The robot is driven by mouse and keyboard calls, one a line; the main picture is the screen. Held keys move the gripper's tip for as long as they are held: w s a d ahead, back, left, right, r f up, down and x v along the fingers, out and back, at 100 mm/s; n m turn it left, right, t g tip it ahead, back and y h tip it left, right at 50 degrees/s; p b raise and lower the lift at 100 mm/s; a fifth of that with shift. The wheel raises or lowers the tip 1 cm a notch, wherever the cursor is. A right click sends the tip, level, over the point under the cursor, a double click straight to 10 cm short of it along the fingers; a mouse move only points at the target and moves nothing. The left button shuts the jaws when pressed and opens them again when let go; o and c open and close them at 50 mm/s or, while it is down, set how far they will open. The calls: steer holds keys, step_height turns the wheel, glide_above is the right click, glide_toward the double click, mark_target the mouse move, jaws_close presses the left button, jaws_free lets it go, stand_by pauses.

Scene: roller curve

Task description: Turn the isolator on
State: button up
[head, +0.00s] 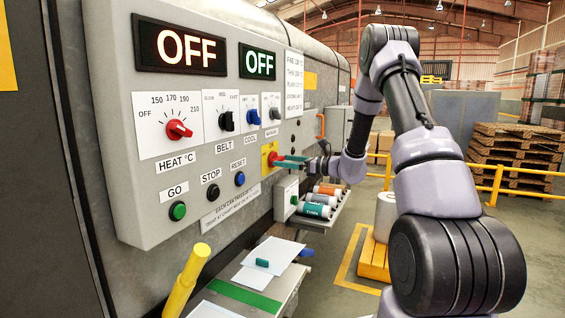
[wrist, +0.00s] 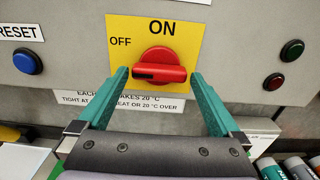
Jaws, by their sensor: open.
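The isolator is a red rotary handle (wrist: 160,70) on a yellow plate (wrist: 187,28) marked OFF at the left and ON at the top. Its grip bar lies level, and its black mark points left, towards OFF. In the head view the isolator (head: 272,158) sits at the panel's lower right, partly hidden by my gripper. My gripper (wrist: 160,76) is open, with one green finger on each side of the handle. A gap shows between each fingertip and the handle's sides. In the head view my gripper (head: 292,160) reaches the panel from the right.
A blue RESET button (wrist: 27,62) is left of the isolator. Below are a tray of cartridges (head: 316,207) and a table with papers (head: 270,254). Two signs (head: 181,47) read OFF.

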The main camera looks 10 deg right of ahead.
steer(key=shift+x, duration=0.8)
steer(key=c, duration=1.1)
steer(key=shift+o, duration=0.2)
